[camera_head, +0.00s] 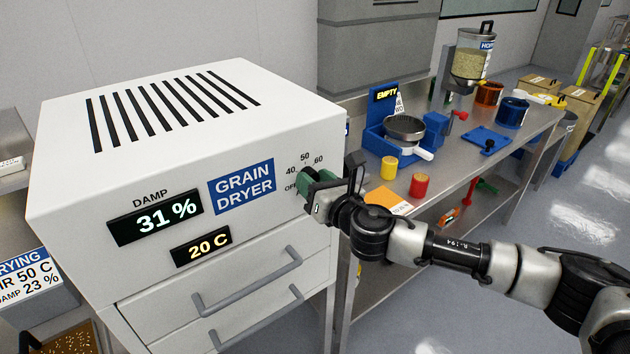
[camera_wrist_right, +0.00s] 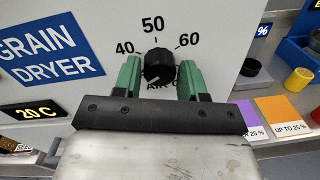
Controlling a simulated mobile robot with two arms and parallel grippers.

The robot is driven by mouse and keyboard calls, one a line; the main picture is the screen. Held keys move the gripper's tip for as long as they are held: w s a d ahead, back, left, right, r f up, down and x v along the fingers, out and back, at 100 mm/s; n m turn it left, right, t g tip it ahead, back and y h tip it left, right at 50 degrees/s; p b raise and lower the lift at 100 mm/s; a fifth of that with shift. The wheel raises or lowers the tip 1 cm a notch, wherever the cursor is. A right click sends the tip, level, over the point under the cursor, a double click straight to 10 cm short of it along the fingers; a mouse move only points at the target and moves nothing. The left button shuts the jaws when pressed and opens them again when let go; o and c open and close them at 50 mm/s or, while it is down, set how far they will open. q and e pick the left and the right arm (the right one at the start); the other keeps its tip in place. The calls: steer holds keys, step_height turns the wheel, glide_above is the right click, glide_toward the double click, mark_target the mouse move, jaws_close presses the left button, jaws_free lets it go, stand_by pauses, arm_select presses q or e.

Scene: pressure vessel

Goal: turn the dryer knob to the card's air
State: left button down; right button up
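The white grain dryer (camera_head: 190,130) stands at the left, its displays showing damp 31 % and 20 C. Its black knob (camera_wrist_right: 158,68) has marks 40, 50 and 60 around its top in the right wrist view. A pale mark shows at the knob's lower left, too small to read surely. My right gripper (camera_head: 318,181) is at the dial; its green fingers (camera_wrist_right: 160,74) stand open either side of the knob, with small gaps. The card (camera_head: 37,275) at lower left reads air 50 C, damp 23 %. My left gripper is out of view.
Two drawer handles (camera_head: 246,283) stick out below the dryer's displays. A steel bench (camera_head: 450,185) to the right holds a sieve, cups, a blue plate and a hopper. Open floor (camera_head: 570,210) lies further right.

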steer(key=c, duration=0.5)
steer(key=shift+c, duration=0.2)
steer(key=shift+m, duration=0.3)
steer(key=shift+r+m+g+y+p, duration=0.2)
steer(key=shift+m+p, duration=1.4)
steer(key=shift+m, duration=3.95)
steer(key=shift+f+m+g+y+p, duration=0.2)
steer(key=shift+m+p, duration=1.4)
steer(key=shift+m, duration=4.25)
